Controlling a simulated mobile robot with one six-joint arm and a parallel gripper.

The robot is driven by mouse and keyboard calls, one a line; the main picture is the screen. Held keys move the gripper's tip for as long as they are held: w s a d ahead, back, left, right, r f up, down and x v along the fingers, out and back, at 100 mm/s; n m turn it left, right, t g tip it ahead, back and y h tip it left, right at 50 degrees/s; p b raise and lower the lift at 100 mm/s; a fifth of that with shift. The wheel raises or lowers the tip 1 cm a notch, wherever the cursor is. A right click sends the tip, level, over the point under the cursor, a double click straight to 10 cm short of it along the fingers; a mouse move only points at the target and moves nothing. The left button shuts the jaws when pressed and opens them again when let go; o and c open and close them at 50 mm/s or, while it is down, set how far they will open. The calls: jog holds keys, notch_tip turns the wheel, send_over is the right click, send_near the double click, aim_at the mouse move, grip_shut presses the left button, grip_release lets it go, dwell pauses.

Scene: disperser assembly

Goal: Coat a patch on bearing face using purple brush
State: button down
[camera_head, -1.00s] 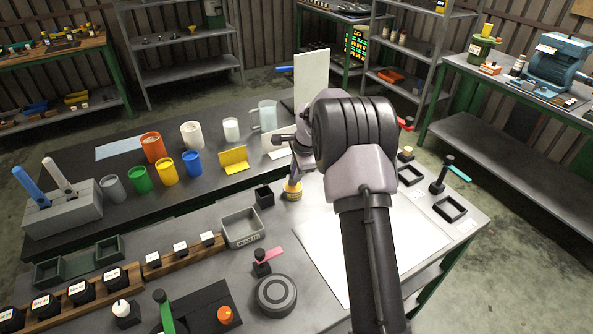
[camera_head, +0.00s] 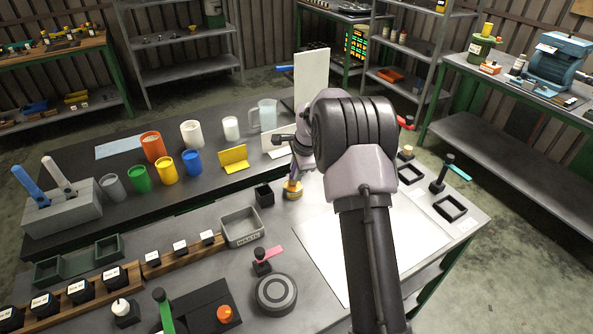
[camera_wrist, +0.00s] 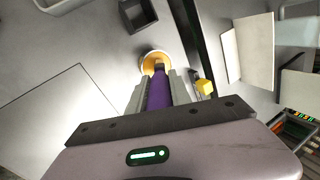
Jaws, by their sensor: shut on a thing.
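My gripper (camera_wrist: 157,92) is shut on the purple brush (camera_wrist: 159,95), whose handle runs between the two fingers. The brush's far end is over or in a small round pot (camera_wrist: 154,63) with an orange-yellow inside; I cannot tell how deep it reaches. In the head view the pot (camera_head: 292,192) stands on the near table below my gripper (camera_head: 295,172), which my arm partly hides. A round grey disc with concentric rings (camera_head: 276,294), possibly the bearing face, lies at the front of the table, apart from my gripper.
A black square cup (camera_head: 264,195) and a grey waste bin (camera_head: 243,227) stand left of the pot. A black stand with a pink lever (camera_head: 262,262) is beside the disc. A white sheet (camera_head: 325,257) covers clear table to the right. Coloured cups (camera_head: 166,171) stand behind.

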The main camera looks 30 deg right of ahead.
notch_tip(320, 180, up, 7)
jog(key=p, duration=0.5)
jog(key=shift+f, duration=0.1)
dwell(0.7)
